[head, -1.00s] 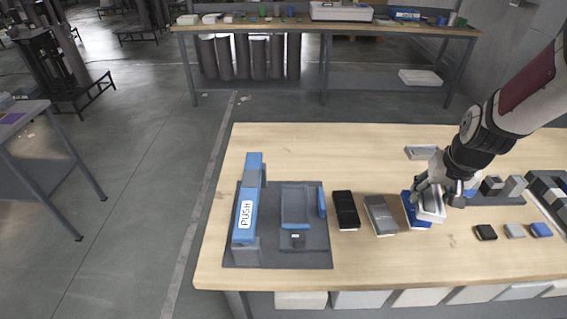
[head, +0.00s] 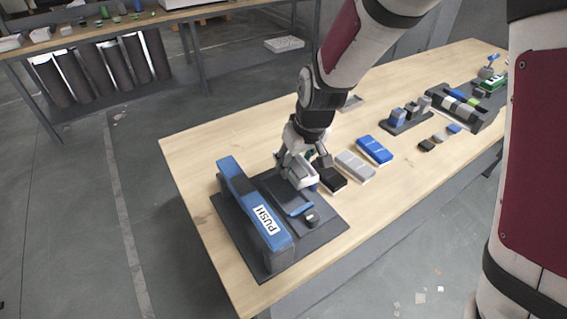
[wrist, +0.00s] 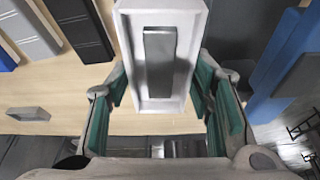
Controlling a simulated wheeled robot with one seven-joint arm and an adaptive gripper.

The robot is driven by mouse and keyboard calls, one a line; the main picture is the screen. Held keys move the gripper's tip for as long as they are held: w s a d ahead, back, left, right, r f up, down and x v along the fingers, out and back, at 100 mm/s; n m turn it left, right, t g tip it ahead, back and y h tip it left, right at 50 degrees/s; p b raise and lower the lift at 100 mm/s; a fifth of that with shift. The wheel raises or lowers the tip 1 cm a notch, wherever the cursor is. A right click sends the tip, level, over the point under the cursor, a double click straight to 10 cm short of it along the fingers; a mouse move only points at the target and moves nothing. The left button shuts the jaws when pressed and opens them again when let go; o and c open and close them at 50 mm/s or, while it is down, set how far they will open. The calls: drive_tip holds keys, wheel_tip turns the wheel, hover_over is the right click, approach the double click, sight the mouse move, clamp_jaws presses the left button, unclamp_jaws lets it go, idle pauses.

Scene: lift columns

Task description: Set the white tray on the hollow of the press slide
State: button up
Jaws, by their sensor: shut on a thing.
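My gripper (head: 298,160) is shut on the white tray (head: 303,179). In the wrist view the white tray (wrist: 127,60) sits between the teal finger pads (wrist: 160,103), with a grey rectangle in its middle. The gripper and tray are over the back part of the press slide (head: 298,208), whose front part shows blue. The hollow is mostly hidden behind the tray and gripper. I cannot tell whether the tray touches the slide. The press has a blue bar (head: 240,196) marked PUSH on a dark base plate (head: 328,227).
Right of the slide stand a black tray (head: 330,178), a grey one (head: 355,166) and a blue one (head: 375,149). Small blocks (head: 440,137) and dark racks (head: 405,120) lie further right. The table (head: 200,155) is bare at its left and back.

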drive_tip(key=shift+s+a+f+n, duration=0.1)
drive_tip(key=shift+s+a+n, duration=0.15)
drive_tip(key=shift+a, duration=0.4)
drive_tip(key=shift+s+a+n, duration=0.2)
drive_tip(key=shift+a+n, duration=0.05)
drive_tip(key=shift+a, duration=0.35)
drive_tip(key=shift+f+b, duration=1.7)
drive_tip(key=shift+f, duration=1)
drive_tip(key=shift+f+b, duration=0.35)
drive_tip(key=shift+f, duration=0.25)
drive_tip(key=o, duration=1.2)
drive_tip(key=shift+o, duration=0.8)
drive_tip(key=shift+o, duration=1)
